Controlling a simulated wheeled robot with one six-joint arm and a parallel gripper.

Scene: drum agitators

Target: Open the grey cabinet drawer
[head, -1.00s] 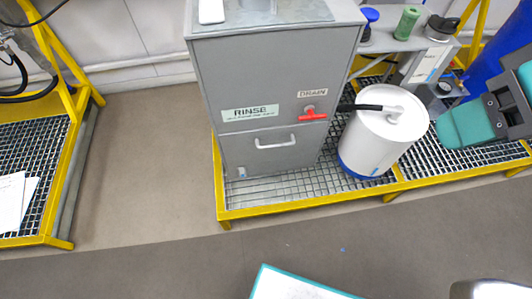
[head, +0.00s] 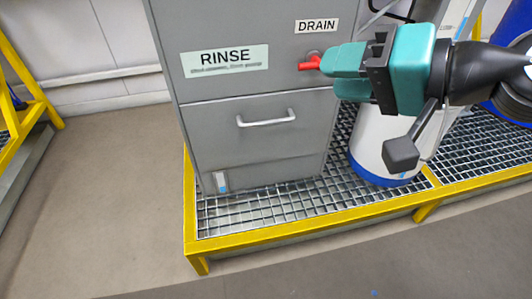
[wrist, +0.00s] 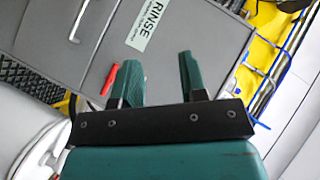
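The grey cabinet (head: 170,30) stands upright on the grating in the head view. Its drawer (head: 225,138) looks shut, its front level with the cabinet face, with a pale bar handle (head: 266,119) near its top. In the wrist view the handle (wrist: 77,24) shows at upper left, partly cut off by the frame. My gripper (head: 335,72) is up and to the right of the handle, in front of the drain valve in the head view. In the wrist view its two teal fingers (wrist: 157,72) are apart with nothing between them. The handle is outside the fingers.
The red drain valve lever (head: 309,64) sits close beside my fingers in the head view. A white drum (head: 372,140) stands right of the cabinet, partly behind my arm. A yellow-framed grating (head: 300,237) edges the floor. The floor (head: 110,200) at left is clear.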

